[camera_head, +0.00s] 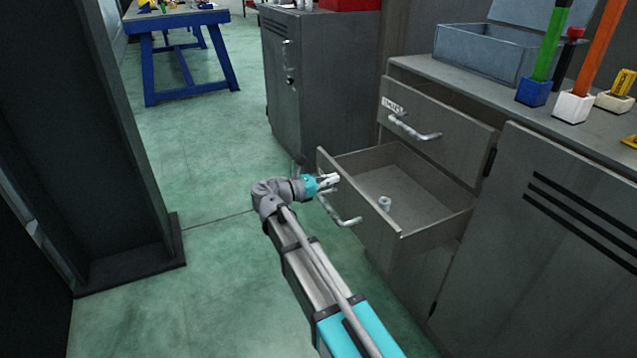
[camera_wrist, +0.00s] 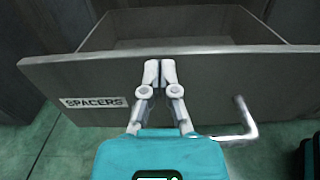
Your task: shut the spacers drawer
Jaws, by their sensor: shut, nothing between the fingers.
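The spacers drawer (camera_head: 362,207) is the lower drawer of the grey cabinet and is pulled well out. Its white SPACERS label (camera_wrist: 95,102) shows on the front in the wrist view, with a bent metal handle (camera_wrist: 242,122) to the right. In the head view the handle (camera_head: 338,211) hangs on the outer face. A small light cylindrical piece (camera_head: 384,203) is inside the drawer. My gripper (camera_wrist: 159,64) is shut and empty, with its fingertips at the top edge of the drawer front, between label and handle. I cannot tell whether they touch it.
A shut upper drawer (camera_head: 430,135) with its own handle is above. A cabinet door (camera_head: 570,215) is at the right, and a dark cabinet (camera_head: 320,80) stands behind. A blue-legged table (camera_head: 185,50) is far left. Green floor left of the drawer is clear.

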